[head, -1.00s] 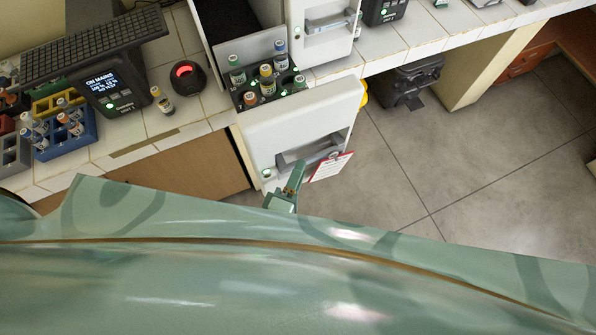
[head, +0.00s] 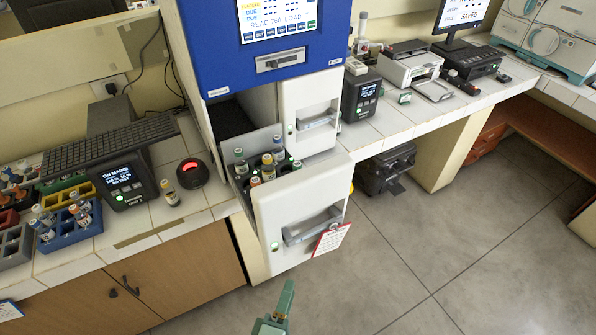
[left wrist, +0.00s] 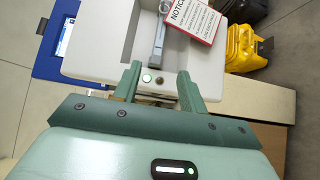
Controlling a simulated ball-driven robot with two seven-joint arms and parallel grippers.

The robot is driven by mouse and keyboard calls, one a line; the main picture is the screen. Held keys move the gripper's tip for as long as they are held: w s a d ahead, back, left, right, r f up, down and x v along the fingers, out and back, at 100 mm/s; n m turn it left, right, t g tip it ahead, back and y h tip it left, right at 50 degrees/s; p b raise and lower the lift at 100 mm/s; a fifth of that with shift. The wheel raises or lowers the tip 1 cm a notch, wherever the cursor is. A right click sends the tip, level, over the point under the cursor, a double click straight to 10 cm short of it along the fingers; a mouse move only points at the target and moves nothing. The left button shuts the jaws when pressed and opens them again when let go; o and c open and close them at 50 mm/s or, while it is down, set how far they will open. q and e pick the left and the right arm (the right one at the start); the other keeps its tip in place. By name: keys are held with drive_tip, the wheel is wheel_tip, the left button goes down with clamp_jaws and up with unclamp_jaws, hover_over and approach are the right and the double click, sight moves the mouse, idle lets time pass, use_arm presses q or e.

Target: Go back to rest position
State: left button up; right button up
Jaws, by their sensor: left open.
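My left gripper (head: 274,308) shows at the bottom of the head view, below the white drawer front (head: 297,218) and apart from it. In the left wrist view the two green fingers of my left gripper (left wrist: 160,82) are spread, with nothing between them. The drawer front also shows there (left wrist: 100,45), beyond the fingers, with its grey handle and a red-and-white notice tag (left wrist: 193,20). The drawer is pulled out of the blue and white incubator (head: 265,75) and holds several capped bottles (head: 267,166). My right gripper is in neither view.
The tiled counter (head: 185,205) carries a black device with a screen (head: 124,178), a red-lit device (head: 192,172), a loose bottle (head: 169,192) and racks (head: 72,232). A black case (head: 386,168) stands under the right counter. The grey floor (head: 450,235) at right is clear.

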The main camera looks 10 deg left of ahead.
use_arm(q)
drive_tip(key=s+a+r+m+g+y, duration=0.2)
drive_tip(key=a+r+m+g+y, duration=0.3)
drive_tip(key=a+m, duration=0.7)
drive_tip(key=s+a+r+m+g+y, duration=0.1)
drive_tip(key=a+r+m+g+y, duration=0.35)
drive_tip(key=a+m, duration=0.7)
drive_tip(key=s+d+f+g+h+b, duration=0.1)
drive_tip(key=s+f+h+b, duration=0.15)
drive_tip(key=f, duration=0.95)
drive_tip(key=s+d+f+n+g+h+b, duration=0.15)
drive_tip(key=f+b, duration=0.25)
drive_tip(key=f, duration=0.8)
drive_tip(key=s+d+f+g+h+b, duration=0.1)
drive_tip(key=f+g+b, duration=0.15)
drive_tip(key=f, duration=0.95)
drive_tip(key=s+f+n+g+h+b, duration=0.1)
drive_tip(key=s+f+b, duration=0.6)
drive_tip(key=s+f, duration=1.2)
wheel_tip(320, 180, down, 2)
drive_tip(key=shift+s+f+n+g+b, duration=0.25)
drive_tip(key=shift+s+n+g+b, duration=0.25)
drive_tip(key=shift+n, duration=0.3)
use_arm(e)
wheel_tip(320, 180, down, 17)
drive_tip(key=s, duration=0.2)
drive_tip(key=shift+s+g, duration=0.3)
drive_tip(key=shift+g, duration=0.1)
